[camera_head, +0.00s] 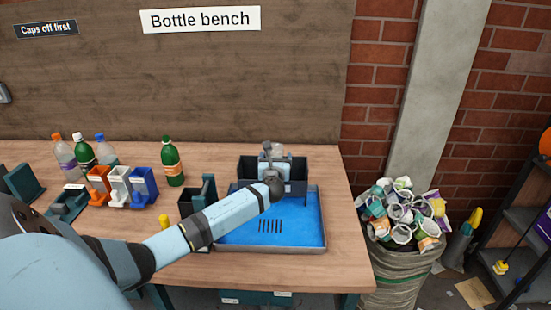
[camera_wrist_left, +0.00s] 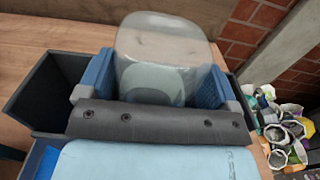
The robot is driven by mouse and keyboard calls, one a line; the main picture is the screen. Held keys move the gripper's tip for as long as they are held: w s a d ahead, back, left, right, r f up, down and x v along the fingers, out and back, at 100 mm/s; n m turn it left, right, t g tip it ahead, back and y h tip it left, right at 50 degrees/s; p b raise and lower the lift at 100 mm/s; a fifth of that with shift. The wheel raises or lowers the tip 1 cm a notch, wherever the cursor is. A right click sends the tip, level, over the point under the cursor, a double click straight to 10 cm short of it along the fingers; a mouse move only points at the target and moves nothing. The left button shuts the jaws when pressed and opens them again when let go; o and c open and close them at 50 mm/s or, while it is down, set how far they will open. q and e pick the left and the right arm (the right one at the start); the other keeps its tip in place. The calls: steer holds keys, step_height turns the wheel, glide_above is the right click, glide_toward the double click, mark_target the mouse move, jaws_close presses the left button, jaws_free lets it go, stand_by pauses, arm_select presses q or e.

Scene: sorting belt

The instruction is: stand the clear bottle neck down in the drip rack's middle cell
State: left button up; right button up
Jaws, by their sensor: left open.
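The clear bottle (camera_wrist_left: 165,40) fills the middle of the left wrist view with its broad, rounded end up; its neck is hidden below. It stands in the middle part of the dark grey drip rack (camera_wrist_left: 45,95), and a little of the bottle (camera_head: 278,148) shows in the head view. The rack (camera_head: 247,164) stands at the back of a blue tray. My left gripper (camera_head: 272,160) is over the rack. Its blue fingers (camera_wrist_left: 160,85) are on both sides of the bottle, open. My right gripper is in neither view.
The blue tray (camera_head: 300,225) with drain slots lies below my left forearm. A sack of crushed containers (camera_head: 395,265) stands right of the bench.

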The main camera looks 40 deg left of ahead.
arm_select(q)
steer(key=shift+s+f, duration=0.2)
steer(key=shift+f, duration=0.4)
steer(key=shift+s+f, duration=0.2)
steer(key=shift+f, duration=0.4)
steer(key=r+v, duration=0.2)
steer(key=v, duration=1.1)
steer(key=shift+d+r, duration=0.15)
steer(key=shift+r, duration=0.05)
